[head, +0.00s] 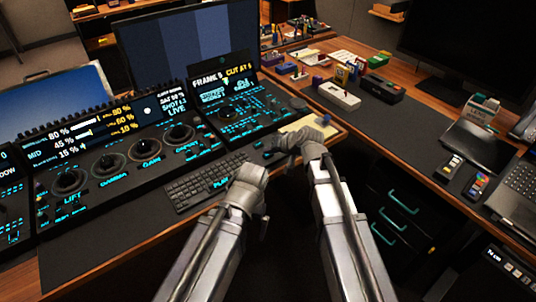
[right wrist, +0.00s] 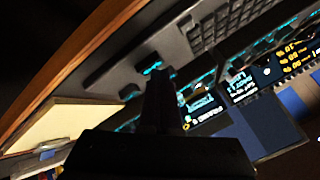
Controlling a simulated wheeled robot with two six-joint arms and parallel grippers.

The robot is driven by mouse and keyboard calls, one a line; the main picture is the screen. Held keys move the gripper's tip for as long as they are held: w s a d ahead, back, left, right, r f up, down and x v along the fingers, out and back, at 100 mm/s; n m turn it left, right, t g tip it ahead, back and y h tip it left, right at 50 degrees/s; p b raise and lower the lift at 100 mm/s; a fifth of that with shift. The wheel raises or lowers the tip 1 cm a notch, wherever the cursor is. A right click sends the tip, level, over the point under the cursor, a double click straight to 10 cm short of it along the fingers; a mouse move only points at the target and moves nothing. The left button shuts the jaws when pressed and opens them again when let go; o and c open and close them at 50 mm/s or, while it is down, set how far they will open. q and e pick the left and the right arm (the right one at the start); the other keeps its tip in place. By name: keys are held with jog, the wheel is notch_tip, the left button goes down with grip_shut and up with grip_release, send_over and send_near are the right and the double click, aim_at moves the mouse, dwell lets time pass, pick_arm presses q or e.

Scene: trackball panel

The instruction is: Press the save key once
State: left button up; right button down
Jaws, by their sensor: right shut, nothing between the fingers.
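The trackball panel (head: 110,160) spans the left of the head view, with dials, screens and cyan-lit labels. I cannot read which label marks the save key. A small key (right wrist: 152,68) with a cyan mark shows beside the fingertips in the right wrist view. My right gripper (head: 277,147) is shut and empty, low over the desk's front edge, right of the keyboard. Its dark fingers (right wrist: 157,85) show in the right wrist view; I cannot tell whether they touch anything. My left gripper (head: 247,188) is near the keyboard's front right corner, its fingers hidden behind the wrist.
The keyboard (head: 200,182) lies in front of the panel. A pale notepad (head: 310,123) lies just beyond my right gripper. A large monitor (head: 185,45) stands behind. The right-hand desk holds boxes, handheld devices and a laptop (head: 518,195). Dark drawers (head: 395,210) stand below.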

jog(key=shift+f, duration=0.15)
dwell(0.4)
jog(key=shift+r+p, duration=0.85)
jog(key=shift+r, duration=0.1)
jog(key=shift+r, duration=0.1)
notch_tip(320, 180, up, 5)
jog(key=p, duration=0.5)
dwell(0.3)
